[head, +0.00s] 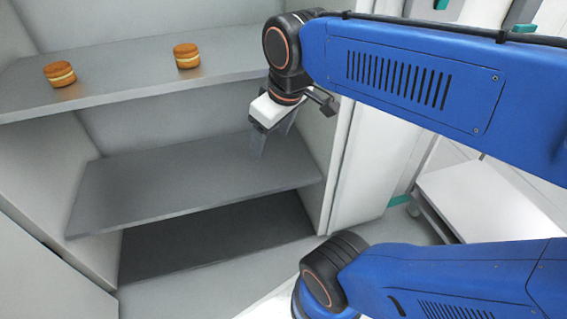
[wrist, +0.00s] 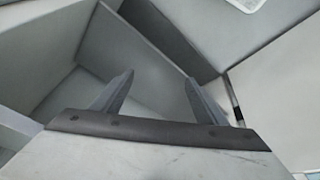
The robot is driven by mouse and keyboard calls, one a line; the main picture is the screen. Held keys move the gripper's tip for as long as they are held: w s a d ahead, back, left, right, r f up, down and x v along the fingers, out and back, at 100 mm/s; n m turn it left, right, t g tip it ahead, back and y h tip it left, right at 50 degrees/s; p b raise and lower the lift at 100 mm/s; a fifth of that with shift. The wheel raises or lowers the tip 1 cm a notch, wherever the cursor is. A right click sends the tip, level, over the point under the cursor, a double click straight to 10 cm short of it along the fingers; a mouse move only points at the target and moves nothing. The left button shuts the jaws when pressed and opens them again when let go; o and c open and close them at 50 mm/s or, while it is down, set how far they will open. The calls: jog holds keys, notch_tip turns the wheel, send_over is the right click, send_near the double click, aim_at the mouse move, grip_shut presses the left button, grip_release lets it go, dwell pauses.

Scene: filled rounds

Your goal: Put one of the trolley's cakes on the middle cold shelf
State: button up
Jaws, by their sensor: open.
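Two round sandwich cakes with cream filling stand on the upper shelf (head: 120,77) in the head view, the left cake (head: 59,73) and the right cake (head: 187,56). The middle cold shelf (head: 160,190) below them is a bare grey board. My gripper (head: 270,148) is above the right end of that shelf, fingers pointing down. In the wrist view its two fingers (wrist: 160,80) are apart with no cake between them. No cake shows on the visible part of what looks like the white trolley (head: 490,200) at the right.
A dark, empty bottom shelf (head: 215,240) lies below the middle one. The cabinet's right side wall (head: 318,135) stands close to my gripper. Pale floor (head: 200,295) shows in front. The middle shelf is clear to the left of my gripper.

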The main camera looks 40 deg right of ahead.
jog(key=s+f+m, duration=0.3)
jog(key=s+f, duration=0.1)
jog(key=f, duration=0.1)
jog(key=shift+d+f+t, duration=0.25)
jog(key=shift+t, duration=0.15)
jog(key=shift+c, duration=0.5)
